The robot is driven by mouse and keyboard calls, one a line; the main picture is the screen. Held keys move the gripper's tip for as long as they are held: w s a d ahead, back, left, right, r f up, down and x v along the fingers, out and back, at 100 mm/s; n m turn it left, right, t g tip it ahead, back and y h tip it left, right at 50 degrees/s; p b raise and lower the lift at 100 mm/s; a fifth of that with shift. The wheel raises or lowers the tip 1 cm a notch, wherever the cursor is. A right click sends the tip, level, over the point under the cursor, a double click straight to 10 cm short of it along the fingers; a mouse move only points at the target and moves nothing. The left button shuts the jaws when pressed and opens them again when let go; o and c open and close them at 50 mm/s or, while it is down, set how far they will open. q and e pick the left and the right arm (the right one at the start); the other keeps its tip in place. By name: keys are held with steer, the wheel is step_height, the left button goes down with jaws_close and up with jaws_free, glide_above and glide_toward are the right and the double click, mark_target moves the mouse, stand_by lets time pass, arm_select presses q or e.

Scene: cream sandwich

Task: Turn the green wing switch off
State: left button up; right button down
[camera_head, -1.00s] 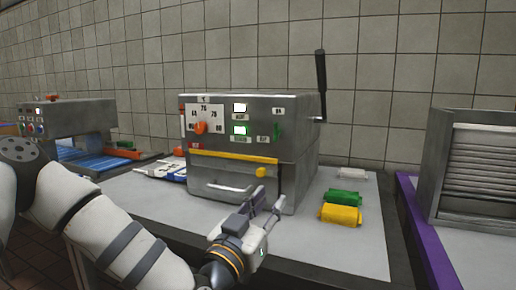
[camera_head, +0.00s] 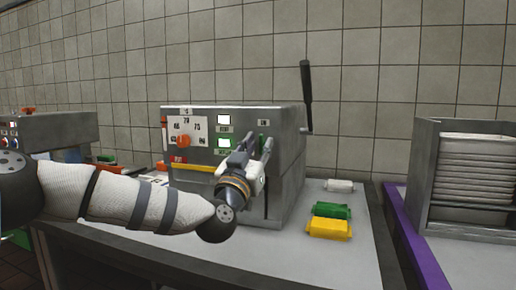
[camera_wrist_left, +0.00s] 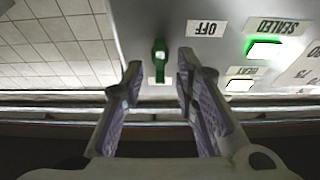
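The green wing switch (camera_wrist_left: 160,62) is on the grey front panel of the machine (camera_head: 283,122). In the left wrist view it stands lengthwise up and down the picture, beside an upside-down OFF label (camera_wrist_left: 206,28). In the head view, my left gripper's fingers partly hide the switch. My left gripper (camera_head: 258,141) is raised in front of the panel. It is open and empty; in the left wrist view its two fingers (camera_wrist_left: 160,75) show on either side of the switch with gaps. I cannot tell how far they are from the panel. My right gripper is not in view.
The panel has an orange dial (camera_head: 183,141) and lit windows (camera_head: 223,119). A yellow bar (camera_head: 190,168) crosses below. A black lever (camera_head: 306,95) rises at the right. Yellow (camera_head: 329,229), green (camera_head: 331,211) and white (camera_head: 339,186) packs lie on the table. A metal rack (camera_head: 430,180) stands farther right.

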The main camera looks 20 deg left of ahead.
arm_select(q)
jaws_close()
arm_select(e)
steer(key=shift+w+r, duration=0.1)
arm_select(q)
steer(key=n+y, duration=0.1)
steer(key=n, duration=0.1)
steer(key=n+y+p, duration=0.1)
steer(key=n, duration=0.1)
steer(key=shift+s+r, duration=0.1)
steer(key=shift+r, duration=0.1)
steer(key=n+y, duration=0.1)
steer(key=n, duration=0.1)
steer(key=n+g+y+p, duration=0.1)
steer(key=n, duration=0.2)
steer(key=shift+d+y, duration=0.1)
steer(key=shift+y, duration=0.2)
steer(key=n+g+p, duration=0.1)
steer(key=n, duration=0.3)
steer(key=n+g+y+p, duration=0.1)
steer(key=n, duration=0.3)
steer(key=n+g+y+p, duration=0.1)
steer(key=n+g, duration=0.1)
steer(key=n, duration=0.3)
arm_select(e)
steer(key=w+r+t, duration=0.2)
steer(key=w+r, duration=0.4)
arm_select(q)
steer(key=shift+n, duration=0.3)
